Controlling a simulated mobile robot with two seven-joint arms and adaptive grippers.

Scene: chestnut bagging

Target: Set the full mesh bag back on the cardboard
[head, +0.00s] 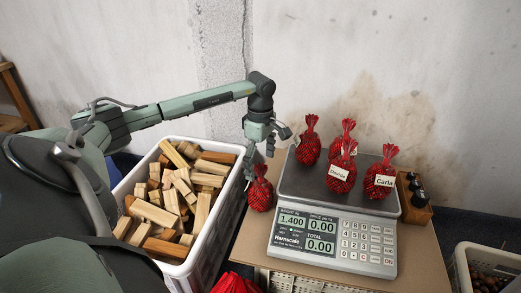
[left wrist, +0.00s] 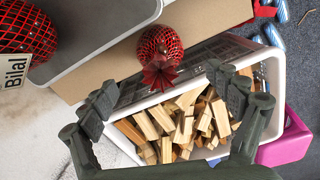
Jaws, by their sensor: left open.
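A full red mesh bag (head: 260,194) stands upright on the brown cardboard (head: 246,240), between the white crate and the scale. In the left wrist view, the same bag (left wrist: 160,46) shows with its gathered neck towards my gripper. My left gripper (head: 260,158) is above the bag's neck. Its fingers (left wrist: 168,98) are spread apart with nothing between them, and the bag appears clear of them. Several other full mesh bags stand on the scale plate, with name tags such as Davide (head: 341,176) and Carla (head: 381,180). My right gripper is not in view.
The scale (head: 330,238) reads 1.400 and fills the middle of the cardboard. A white crate (head: 212,243) of wood blocks stands at left. A small wooden holder (head: 414,208) stands right of the scale. A chestnut crate (head: 462,262) is at lower right. Red mesh (head: 235,284) lies at the bottom.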

